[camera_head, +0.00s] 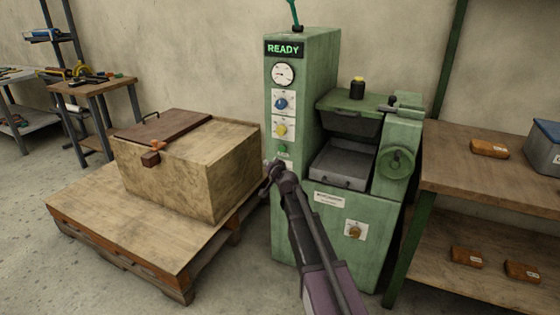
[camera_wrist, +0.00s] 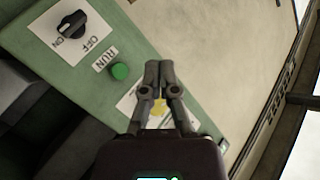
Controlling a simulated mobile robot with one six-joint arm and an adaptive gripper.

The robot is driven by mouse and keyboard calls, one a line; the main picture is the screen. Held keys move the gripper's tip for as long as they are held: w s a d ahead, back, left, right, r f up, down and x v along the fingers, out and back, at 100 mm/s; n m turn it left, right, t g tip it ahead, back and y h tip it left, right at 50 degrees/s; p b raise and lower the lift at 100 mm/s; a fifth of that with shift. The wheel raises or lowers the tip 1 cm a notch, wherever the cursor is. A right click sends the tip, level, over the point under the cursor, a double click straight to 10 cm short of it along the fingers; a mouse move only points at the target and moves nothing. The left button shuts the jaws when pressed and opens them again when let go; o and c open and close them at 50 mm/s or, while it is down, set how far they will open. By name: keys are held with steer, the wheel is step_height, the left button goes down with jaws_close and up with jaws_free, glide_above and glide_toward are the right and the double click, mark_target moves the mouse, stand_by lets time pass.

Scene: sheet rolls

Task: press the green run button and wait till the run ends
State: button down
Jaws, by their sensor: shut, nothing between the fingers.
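The green run button (camera_head: 282,149) is on the front of the green machine's control column (camera_head: 316,110), below a yellow knob (camera_head: 281,130). The display (camera_head: 284,49) reads READY. In the wrist view the round green button (camera_wrist: 120,71) sits beside its RUN label (camera_wrist: 106,60), to the left of my fingertips. My gripper (camera_head: 272,170) is shut and empty, in front of the column just below the button in the head view. In the wrist view my gripper (camera_wrist: 160,68) shows its tips together, beside the button and not over it. I cannot tell the gap to the panel.
A black ON/OFF switch (camera_wrist: 72,25) is near the button. A wooden box (camera_head: 180,170) on a pallet (camera_head: 110,230) stands left. The machine's open grey tray (camera_head: 340,166) and handwheel (camera_head: 398,163) are to the right, then a shelf bench (camera_head: 490,180) with brown blocks.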

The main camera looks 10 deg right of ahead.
mark_target(281, 151)
steer(key=shift+w+d+f+m+t, duration=0.15)
steer(key=shift+w+d+m+t, duration=0.2)
steer(key=shift+w, duration=0.25)
steer(key=shift+w+d, duration=0.85)
steer(key=shift+w, duration=0.35)
steer(key=shift+w+d, duration=0.85)
steer(key=shift+w, duration=0.3)
steer(key=shift+w+d, duration=0.85)
steer(key=shift+w, duration=0.35)
steer(key=shift+w+d, duration=0.55)
steer(key=shift+w, duration=0.15)
stand_by(0.5)
steer(key=shift+s+a, duration=0.1)
steer(key=shift+s, duration=0.05)
steer(key=shift+s+a, duration=0.45)
steer(key=shift+s, duration=0.15)
steer(key=shift+s+a, duration=0.1)
stand_by(0.5)
